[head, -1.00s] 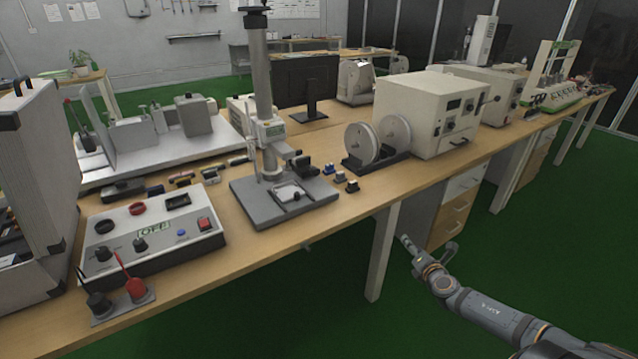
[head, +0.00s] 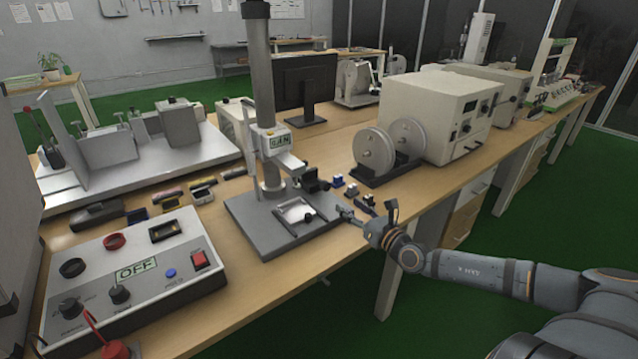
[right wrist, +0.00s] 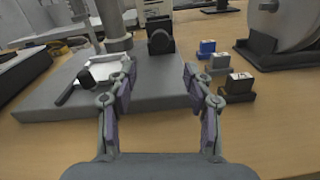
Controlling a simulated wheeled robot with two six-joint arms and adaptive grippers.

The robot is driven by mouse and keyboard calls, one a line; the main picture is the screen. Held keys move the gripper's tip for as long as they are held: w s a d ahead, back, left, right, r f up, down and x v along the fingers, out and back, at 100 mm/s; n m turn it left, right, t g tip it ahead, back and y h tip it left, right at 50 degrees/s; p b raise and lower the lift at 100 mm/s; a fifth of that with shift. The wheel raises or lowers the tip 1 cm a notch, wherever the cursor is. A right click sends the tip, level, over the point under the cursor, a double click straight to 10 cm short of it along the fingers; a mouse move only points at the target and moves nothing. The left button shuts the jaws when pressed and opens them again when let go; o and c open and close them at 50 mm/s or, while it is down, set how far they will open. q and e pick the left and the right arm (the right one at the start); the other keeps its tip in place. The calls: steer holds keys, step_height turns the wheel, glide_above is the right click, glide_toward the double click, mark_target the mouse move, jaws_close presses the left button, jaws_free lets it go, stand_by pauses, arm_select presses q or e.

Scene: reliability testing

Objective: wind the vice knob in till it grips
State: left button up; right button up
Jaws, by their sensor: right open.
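A small pale vice (head: 296,211) sits on the grey base plate (head: 262,236) of the column stand. Its small dark knob (head: 308,217) shows at the front. The right wrist view also shows the vice (right wrist: 108,66), with the knob (right wrist: 86,78) left of the fingers and a dark bar beside it. My right gripper (head: 366,209) is at the bench's front edge, right of the base plate. In the right wrist view its fingers (right wrist: 160,78) are open, with nothing between them. The left finger overlaps the vice's right side in that view; I cannot tell if they touch. My left gripper is not in view.
Small blocks, including a blue one (right wrist: 206,48) and a dark one (right wrist: 238,86), stand right of the base plate. A two-disc stand (head: 375,155) is farther right. The stand's column (head: 263,90) rises behind the vice.

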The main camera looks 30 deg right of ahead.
mark_target(328, 188)
steer(key=shift+w, duration=0.15)
steer(key=shift+d+r+b, duration=0.1)
steer(key=shift+d+b, duration=0.05)
steer(key=shift+b, duration=0.15)
steer(key=shift+w+b, duration=0.3)
steer(key=shift+w, duration=0.05)
steer(key=shift+w+b, duration=0.35)
steer(key=shift+w, duration=0.3)
steer(key=w+p, duration=0.2)
steer(key=w, duration=0.2)
steer(key=shift+w+a+r+p, duration=0.25)
steer(key=shift+w+r+p, duration=0.05)
steer(key=shift+r+p, duration=0.1)
steer(key=shift+w+a+f, duration=0.1)
steer(key=shift+w+f, duration=0.1)
steer(key=shift+w, duration=0.4)
steer(key=shift+w+f, duration=0.15)
steer(key=shift+w, duration=0.9)
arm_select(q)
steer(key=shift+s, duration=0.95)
